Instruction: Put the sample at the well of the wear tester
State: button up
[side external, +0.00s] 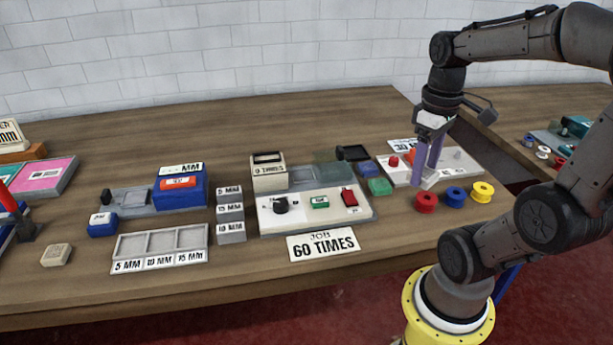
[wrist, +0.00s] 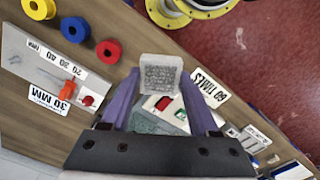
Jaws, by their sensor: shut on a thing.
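My gripper (side external: 428,176) has purple fingers and is shut on the sample, a pale square block with a grey textured face (wrist: 158,76). In the wrist view the sample sits upright between the fingertips. In the side view its pale edge (side external: 430,180) shows between the fingers, above the white plate with the orange lever at the right. The station I take as the wear tester (side external: 268,222) is a white-topped unit left of my gripper, with a beige counter box (side external: 268,172), black knob, green button and red switch (side external: 349,197). I cannot make out its well clearly.
Red (side external: 426,202), blue (side external: 455,196) and yellow (side external: 482,191) spools stand near the gripper. A "JOB 60 TIMES" card (side external: 323,244) lies in front. A grey tray (side external: 160,246) and labelled blocks are farther left.

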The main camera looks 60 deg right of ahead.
jog(key=w+d+r+n, duration=0.2)
jog(key=w+d+n, duration=0.1)
jog(key=w+n, duration=0.55)
jog(key=n, duration=0.3)
send_over(303, 176)
jog(key=s, duration=0.1)
jog(key=f, duration=1.1)
jog(key=shift+s+a+f, duration=0.15)
jog(key=shift+a+f, duration=0.1)
jog(key=shift+f, duration=0.1)
jog(key=shift+w+d+f, duration=0.2)
jog(key=shift+w+f, duration=0.3)
jog(key=shift+f, duration=0.1)
jog(key=shift+w+f, duration=0.2)
jog(key=shift+f, duration=1.55)
jog(key=shift+f, duration=0.25)
